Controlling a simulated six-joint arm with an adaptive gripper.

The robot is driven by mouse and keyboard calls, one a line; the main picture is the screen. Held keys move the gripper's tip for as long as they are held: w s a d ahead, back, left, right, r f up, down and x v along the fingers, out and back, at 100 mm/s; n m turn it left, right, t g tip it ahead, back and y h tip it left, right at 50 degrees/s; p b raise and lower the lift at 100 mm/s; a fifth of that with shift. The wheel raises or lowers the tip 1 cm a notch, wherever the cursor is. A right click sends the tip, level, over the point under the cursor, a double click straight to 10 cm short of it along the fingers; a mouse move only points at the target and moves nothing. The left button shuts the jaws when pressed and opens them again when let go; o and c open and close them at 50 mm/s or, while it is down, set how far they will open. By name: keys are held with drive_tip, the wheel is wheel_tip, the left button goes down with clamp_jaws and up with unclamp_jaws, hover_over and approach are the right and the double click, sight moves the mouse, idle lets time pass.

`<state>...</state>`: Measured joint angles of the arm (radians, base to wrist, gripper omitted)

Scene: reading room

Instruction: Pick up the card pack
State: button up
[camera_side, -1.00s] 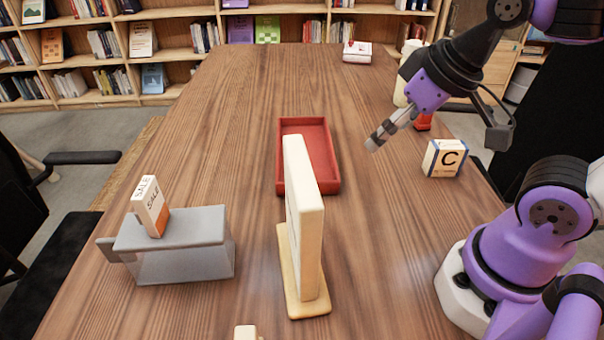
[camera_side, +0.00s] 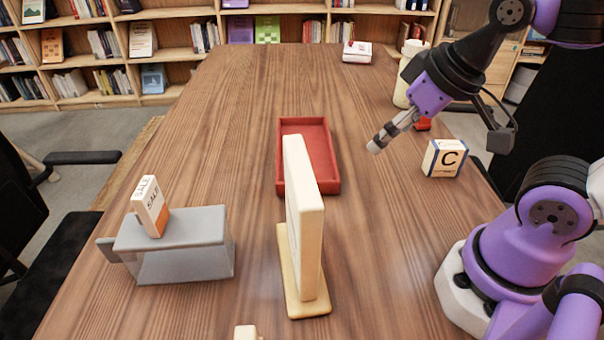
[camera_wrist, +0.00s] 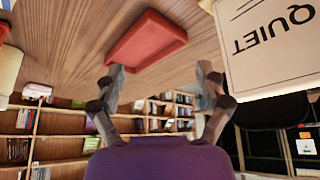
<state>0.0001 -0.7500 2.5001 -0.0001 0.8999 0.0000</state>
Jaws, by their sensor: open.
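My gripper (camera_side: 376,146) is open and empty, above the table to the right of the red tray. In the wrist view its two fingers (camera_wrist: 165,85) are spread apart with nothing between them. No item is clearly marked as the card pack. A small white and orange box lettered SALE (camera_side: 150,208) stands tilted on a grey stand (camera_side: 190,228) at the left, far from my gripper. A small red item (camera_side: 424,124) stands behind my gripper, partly hidden by it. A white box with blue edges and a letter C (camera_side: 444,158) is to its right.
The red tray (camera_side: 333,178) lies mid-table. An upright cream sign (camera_side: 308,230) stands in front of it; the wrist view shows its QUIET face (camera_wrist: 270,75). A cream canister (camera_side: 401,94) and a white-red box (camera_side: 357,52) are farther back. The table's far middle is clear.

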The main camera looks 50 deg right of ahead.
drive_tip(key=shift+o, duration=0.3)
drive_tip(key=n+g+h, duration=1)
drive_tip(key=g, duration=0.1)
approach(443, 146)
drive_tip(key=d+f, duration=0.2)
drive_tip(key=shift+s+d+f, duration=0.2)
drive_tip(key=shift+d+f, duration=0.15)
drive_tip(key=shift+f, duration=0.05)
drive_tip(key=shift+s+d+f+n+g+h, duration=0.2)
drive_tip(key=shift+s+d+n+g+h, duration=0.15)
drive_tip(key=shift+n+g, duration=0.3)
drive_tip(key=shift+s+d+f+g, duration=0.15)
drive_tip(key=shift+s+d+g, duration=0.1)
drive_tip(key=x, duration=0.6)
drive_tip(key=shift+s+d+f, duration=0.15)
drive_tip(key=shift+s+d, duration=0.05)
drive_tip(key=shift+d, duration=0.1)
clamp_jaws()
